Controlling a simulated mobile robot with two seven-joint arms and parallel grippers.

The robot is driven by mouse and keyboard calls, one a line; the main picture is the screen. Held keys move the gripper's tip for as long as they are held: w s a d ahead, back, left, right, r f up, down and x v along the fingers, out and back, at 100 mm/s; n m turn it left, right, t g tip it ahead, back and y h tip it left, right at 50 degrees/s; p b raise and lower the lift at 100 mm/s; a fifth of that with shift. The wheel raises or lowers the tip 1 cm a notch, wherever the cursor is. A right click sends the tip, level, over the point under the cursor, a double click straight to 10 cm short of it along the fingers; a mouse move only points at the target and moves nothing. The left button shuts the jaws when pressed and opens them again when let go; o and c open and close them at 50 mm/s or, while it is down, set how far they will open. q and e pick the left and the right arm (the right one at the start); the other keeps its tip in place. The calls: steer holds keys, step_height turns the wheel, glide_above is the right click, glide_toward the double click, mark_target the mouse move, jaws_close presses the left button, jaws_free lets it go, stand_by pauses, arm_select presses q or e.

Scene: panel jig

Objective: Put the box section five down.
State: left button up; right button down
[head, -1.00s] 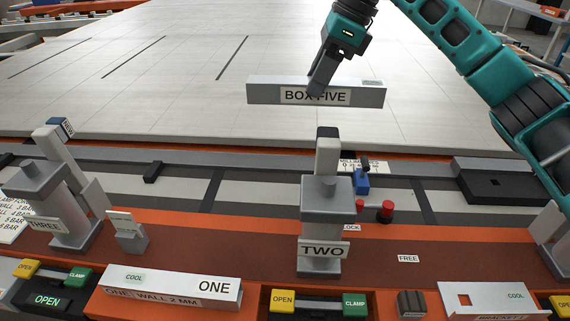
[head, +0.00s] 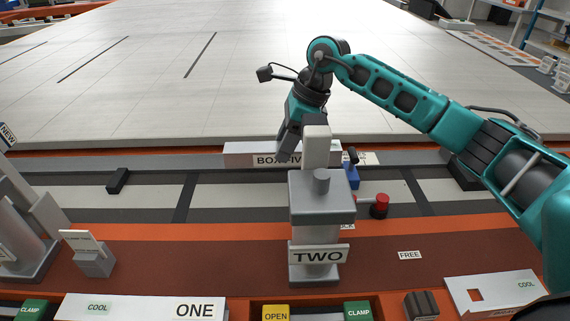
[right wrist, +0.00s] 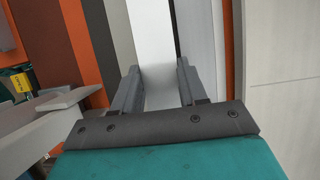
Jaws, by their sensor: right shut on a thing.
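My right gripper (head: 287,147) points down and is shut on the bar. In the right wrist view the white bar (right wrist: 152,35) runs between the two jaws (right wrist: 157,82). The bar is low over the grey rail behind the striped strip; I cannot tell whether it touches. My left gripper is not in view.
A blue block (head: 351,177) and a red knob (head: 380,205) are right of clamp TWO. A black block (head: 118,180) lies on the strip at left. A white part marked ONE (head: 140,308) lies in front. The large pale table (head: 240,90) behind is clear.

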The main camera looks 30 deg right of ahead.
steer(key=shift+f+b, duration=0.3)
steer(key=shift+f, duration=2.2)
steer(key=shift+f, duration=0.1)
steer(key=c, duration=0.6)
jaws_free()
steer(key=shift+f, duration=0.1)
steer(key=p+v, duration=0.1)
steer(key=v, duration=1.1)
